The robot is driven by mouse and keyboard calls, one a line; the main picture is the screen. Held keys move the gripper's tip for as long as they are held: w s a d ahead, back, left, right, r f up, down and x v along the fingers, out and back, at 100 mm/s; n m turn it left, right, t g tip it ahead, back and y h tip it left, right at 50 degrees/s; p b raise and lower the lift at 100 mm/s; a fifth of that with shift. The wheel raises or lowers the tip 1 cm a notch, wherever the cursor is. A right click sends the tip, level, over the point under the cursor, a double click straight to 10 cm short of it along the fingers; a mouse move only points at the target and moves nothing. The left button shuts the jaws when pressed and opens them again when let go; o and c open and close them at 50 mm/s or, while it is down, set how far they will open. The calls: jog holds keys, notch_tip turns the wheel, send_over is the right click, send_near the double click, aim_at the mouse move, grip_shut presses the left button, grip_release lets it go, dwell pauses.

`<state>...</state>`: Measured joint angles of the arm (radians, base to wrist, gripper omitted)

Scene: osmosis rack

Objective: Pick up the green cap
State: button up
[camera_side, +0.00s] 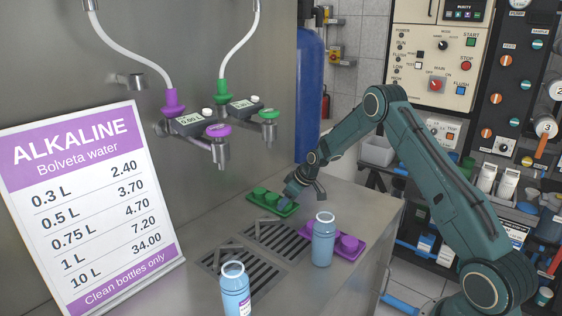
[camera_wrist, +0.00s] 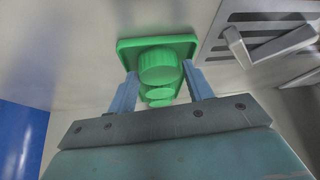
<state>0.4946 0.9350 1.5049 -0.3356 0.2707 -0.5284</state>
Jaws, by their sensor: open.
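Several green caps sit on a green tray (camera_side: 283,210) at the back of the metal counter. In the wrist view the nearest-looking large green cap (camera_wrist: 160,67) stands on the green tray (camera_wrist: 125,46), with more green cap shapes (camera_wrist: 158,96) below it in the picture. My gripper (camera_side: 290,195) is low over the green tray in the side view. In the wrist view my gripper (camera_wrist: 162,88) is open, with its two fingers on either side of the green caps. Whether the fingers touch a cap cannot be told.
A purple tray (camera_side: 361,245) with purple caps lies to the right. Two blue bottles stand upright, one near the purple tray (camera_side: 323,243) and one in front (camera_side: 235,290). Drain grates (camera_side: 240,265) lie between. A price sign (camera_side: 85,210) leans at left. Taps (camera_side: 218,150) hang above.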

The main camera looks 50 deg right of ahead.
jog(key=c, duration=0.6)
jog(key=shift+r, duration=0.1)
notch_tip(320, 180, up, 20)
jog(key=shift+f, duration=0.1)
dwell(0.6)
dwell(0.6)
jog(key=s+a, duration=0.4)
jog(key=s, duration=0.3)
jog(key=s+a+r, duration=0.1)
jog(key=s+a, duration=0.3)
jog(key=s, duration=0.4)
jog(key=s+a+r, duration=0.1)
jog(key=s+a, duration=0.3)
jog(key=s, duration=0.3)
jog(key=shift+s+a, duration=0.3)
jog(key=shift+s, duration=0.05)
